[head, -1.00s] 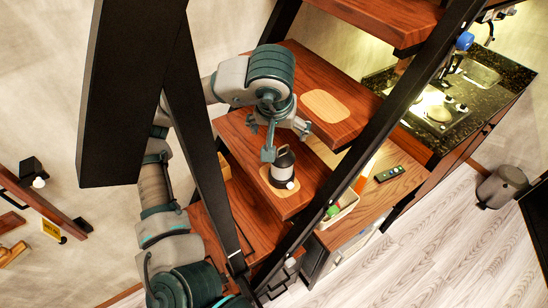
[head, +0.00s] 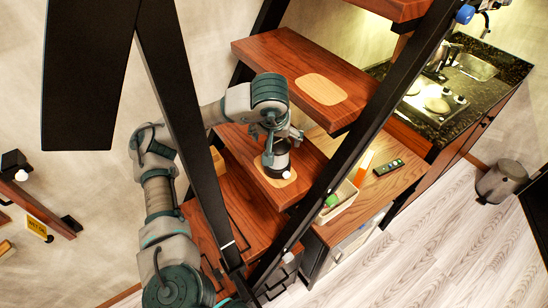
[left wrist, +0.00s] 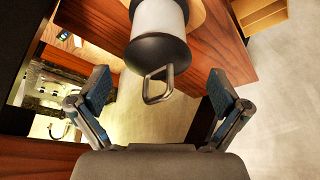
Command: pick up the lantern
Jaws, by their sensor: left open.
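The lantern (head: 277,162) has a pale body and a dark top. It stands on the light oval patch of a brown stair tread (head: 305,166). In the left wrist view the lantern (left wrist: 158,28) shows at the top middle, with its grey wire handle toward me. My left gripper (head: 277,134) is just above the lantern and partly hides its top. In the left wrist view the open fingers of this gripper (left wrist: 158,82) stand on either side of the handle, with gaps on both sides. My right gripper is not in view.
Another tread (head: 275,50) lies higher up. Black stair beams (head: 185,130) cross close to my left arm. A wooden counter with a remote (head: 388,167) and a white bin (head: 338,204) is to the right. A trash can (head: 501,181) stands on the floor.

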